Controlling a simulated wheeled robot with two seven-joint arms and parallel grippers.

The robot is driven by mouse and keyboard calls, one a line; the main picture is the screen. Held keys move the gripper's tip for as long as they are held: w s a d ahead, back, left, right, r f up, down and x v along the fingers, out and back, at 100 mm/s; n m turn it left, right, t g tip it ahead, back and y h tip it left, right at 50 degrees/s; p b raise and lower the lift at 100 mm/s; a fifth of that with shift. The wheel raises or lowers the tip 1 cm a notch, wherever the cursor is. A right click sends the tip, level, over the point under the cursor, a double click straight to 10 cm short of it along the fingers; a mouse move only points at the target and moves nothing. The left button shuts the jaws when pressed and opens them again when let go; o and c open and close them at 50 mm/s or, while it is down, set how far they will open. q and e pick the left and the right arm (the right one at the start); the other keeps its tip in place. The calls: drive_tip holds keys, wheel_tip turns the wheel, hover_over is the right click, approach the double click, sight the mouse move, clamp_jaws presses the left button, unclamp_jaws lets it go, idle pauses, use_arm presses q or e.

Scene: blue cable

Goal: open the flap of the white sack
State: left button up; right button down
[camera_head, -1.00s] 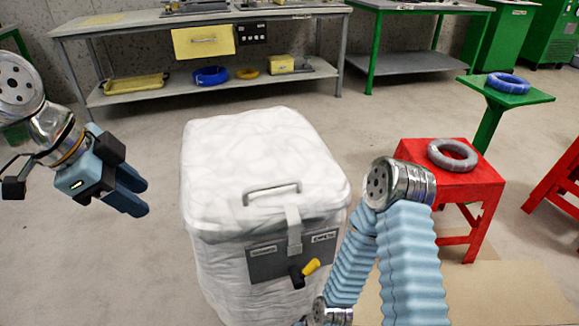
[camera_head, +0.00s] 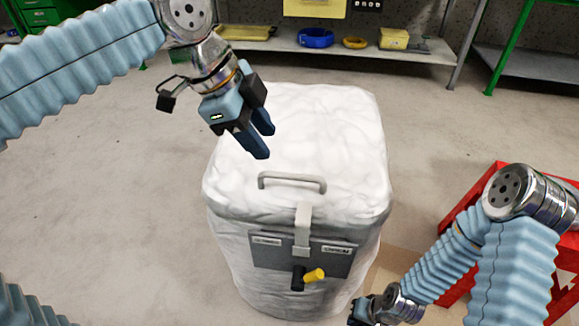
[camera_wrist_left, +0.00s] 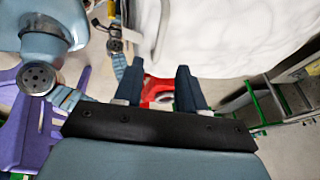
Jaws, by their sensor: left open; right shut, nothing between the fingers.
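The white sack (camera_head: 225,255) stands upright in the middle of the head view, its wrinkled top flap (camera_head: 330,125) lying closed. A grey handle (camera_head: 292,178) sits on the flap near its front edge. A grey strap (camera_head: 302,228) runs down over a grey panel with a black and yellow lever (camera_head: 305,277). My left gripper (camera_head: 265,145) is open and empty, over the flap behind the handle, fingers pointing down. In the left wrist view its two fingers (camera_wrist_left: 158,78) stand apart beside the white surface. My right gripper (camera_head: 362,312) is low at the sack's front right, partly cut off, shut and empty.
A red stool (camera_head: 492,185) stands right of the sack, partly behind my right arm. A workbench with a lower shelf (camera_head: 350,50) holding blue and yellow items is behind. The floor left of the sack is clear.

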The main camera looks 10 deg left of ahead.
sight(289, 174)
use_arm(q)
drive_tip(key=b+x, duration=0.1)
drive_tip(key=x, duration=0.8)
drive_tip(key=shift+f, duration=0.15)
clamp_jaws()
